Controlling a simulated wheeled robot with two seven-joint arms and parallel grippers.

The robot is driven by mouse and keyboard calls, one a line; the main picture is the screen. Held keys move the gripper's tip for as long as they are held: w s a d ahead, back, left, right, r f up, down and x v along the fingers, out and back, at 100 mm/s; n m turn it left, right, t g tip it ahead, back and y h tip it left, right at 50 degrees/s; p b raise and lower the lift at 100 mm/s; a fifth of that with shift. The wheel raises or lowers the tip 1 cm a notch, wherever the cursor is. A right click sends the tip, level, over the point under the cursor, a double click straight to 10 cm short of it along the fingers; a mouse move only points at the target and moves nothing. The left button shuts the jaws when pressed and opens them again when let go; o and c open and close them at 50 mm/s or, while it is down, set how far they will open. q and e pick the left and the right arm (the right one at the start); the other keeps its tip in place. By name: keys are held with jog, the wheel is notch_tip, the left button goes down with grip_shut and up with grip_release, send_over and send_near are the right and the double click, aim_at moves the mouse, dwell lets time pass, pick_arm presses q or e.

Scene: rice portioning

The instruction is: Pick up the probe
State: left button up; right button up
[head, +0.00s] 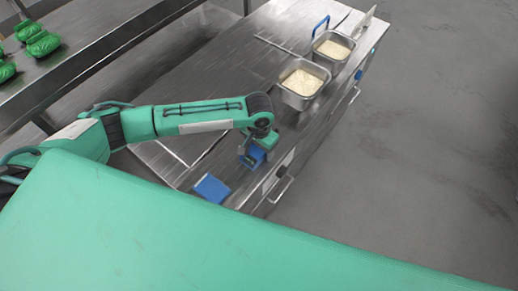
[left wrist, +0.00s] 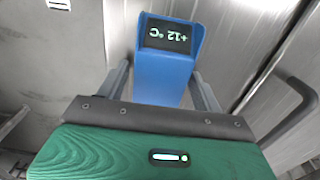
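The probe (left wrist: 165,75) is a blue device with a dark display reading +12 °C, upside down in the left wrist view. In the head view it shows as a small blue piece (head: 256,154) under my left gripper (head: 250,158), near the counter's front edge. In the left wrist view the fingers of my left gripper (left wrist: 162,72) stand on both sides of the probe, their tips close to its sides. I cannot tell whether they press on it. The probe's lower part is hidden behind the gripper. My right gripper is not in view.
The steel counter (head: 225,75) has drawer handles along its front. Another blue object (head: 211,189) sits by its near edge. Two steel pans of rice, one nearer (head: 303,82) and one farther (head: 333,49), stand at the far right.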

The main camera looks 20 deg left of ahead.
pick_arm(q)
jog(key=c, duration=0.8)
jog(key=shift+o, duration=0.2)
jog(key=shift+r, duration=0.1)
notch_tip(320, 180, up, 26)
jog(key=p, duration=0.5)
